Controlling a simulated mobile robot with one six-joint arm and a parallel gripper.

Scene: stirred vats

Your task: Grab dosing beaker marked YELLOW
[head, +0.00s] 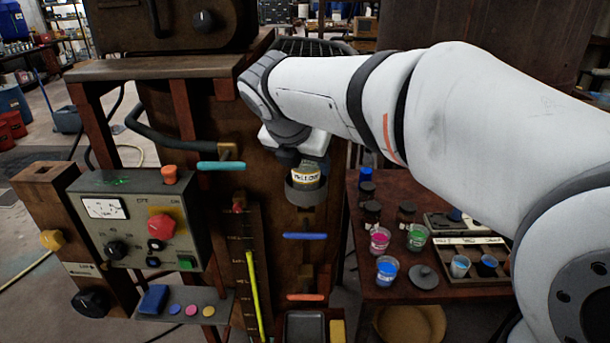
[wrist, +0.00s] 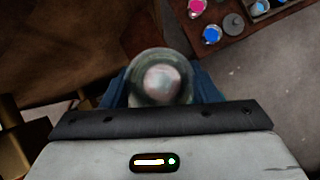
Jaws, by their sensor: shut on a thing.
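The dosing beaker (head: 305,175) has a label reading YELLOW and stands upright in the head view, against the brown vat front. My gripper (wrist: 163,92) is shut on it; in the wrist view the blue fingers lie on both sides of the beaker's round rim (wrist: 160,85). A dark round cup or ring (head: 306,192) is around or just under the beaker's lower part. I cannot tell whether the beaker rests in it. The beaker's upper part is partly hidden by my gripper in the head view.
A wooden side table (head: 440,292) at right holds a pink beaker (head: 379,240), a green beaker (head: 417,238) and a blue beaker (head: 387,270). A control box (head: 135,220) stands at left. Teal (head: 221,166), blue (head: 305,236) and orange (head: 305,297) handles stick out of the vat front.

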